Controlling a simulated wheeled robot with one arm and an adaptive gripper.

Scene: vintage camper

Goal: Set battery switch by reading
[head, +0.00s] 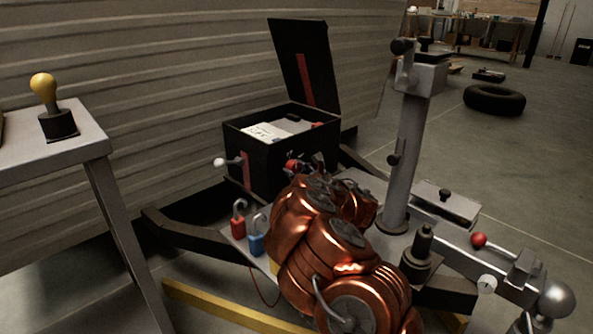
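A black battery box (262,158) stands on the trailer tongue with its lid (303,68) raised. Inside is a battery with a white label (268,132) and a small red part at the right. A lever with a white ball knob (219,162) sticks out at the box's left side. A small red part (293,165) shows at the box's front, beside dark parts of my arm's end; I cannot tell whether it is the battery switch. My copper-coloured arm reaches toward the box front. My gripper is mostly hidden behind my arm, and its fingers cannot be made out.
A red padlock (238,226) and a blue padlock (256,243) sit left of my arm. A grey jack post (408,150) stands to the right. A red-knobbed lever (479,240) and small dial (487,284) are near the hitch.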

